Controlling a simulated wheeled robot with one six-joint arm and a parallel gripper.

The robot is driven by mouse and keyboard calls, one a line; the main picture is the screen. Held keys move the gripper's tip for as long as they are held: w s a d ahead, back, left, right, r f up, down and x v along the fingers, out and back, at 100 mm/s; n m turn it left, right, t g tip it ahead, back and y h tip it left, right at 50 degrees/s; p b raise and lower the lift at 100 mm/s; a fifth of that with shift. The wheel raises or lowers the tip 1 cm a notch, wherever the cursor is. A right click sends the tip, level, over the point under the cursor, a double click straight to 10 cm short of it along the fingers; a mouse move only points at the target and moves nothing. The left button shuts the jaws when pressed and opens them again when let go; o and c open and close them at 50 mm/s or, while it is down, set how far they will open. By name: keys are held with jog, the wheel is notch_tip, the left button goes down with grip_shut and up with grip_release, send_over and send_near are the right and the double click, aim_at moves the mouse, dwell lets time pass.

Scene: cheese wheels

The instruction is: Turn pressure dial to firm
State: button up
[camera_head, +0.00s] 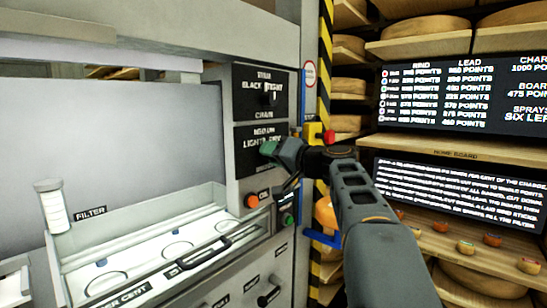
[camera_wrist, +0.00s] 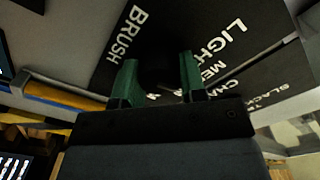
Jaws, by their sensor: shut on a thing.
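The lower black dial panel (camera_head: 250,140) is on the front of the grey machine in the head view, with lettering that reads partly as "light". My gripper (camera_head: 269,149) reaches it from the right, its green fingertips at the panel's lower right. In the wrist view, the two green fingers of my gripper (camera_wrist: 160,75) stand on either side of a dark knob (camera_wrist: 163,68), shut on it. The knob is very dark, so its pointer direction cannot be told. "Brush" and "light" show on the panel in the wrist view (camera_wrist: 215,62). The fingers hide the knob in the head view.
An upper black panel (camera_head: 260,92) with its own knob sits just above. A red button on a yellow box (camera_head: 329,137) and a striped post (camera_head: 324,70) stand close right.

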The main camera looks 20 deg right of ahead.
jog(key=m, duration=0.5)
jog(key=shift+m, duration=0.3)
jog(key=m+p, duration=0.2)
jog(key=m, duration=0.3)
jog(key=shift+m, duration=0.3)
jog(key=shift+f+m, duration=0.1)
jog(key=shift+m, duration=0.2)
jog(key=o, duration=0.9)
jog(key=v, duration=1.3)
jog(key=shift+s+d+b, duration=0.25)
jog(key=shift+s+b, duration=0.05)
jog(key=shift+s, duration=0.05)
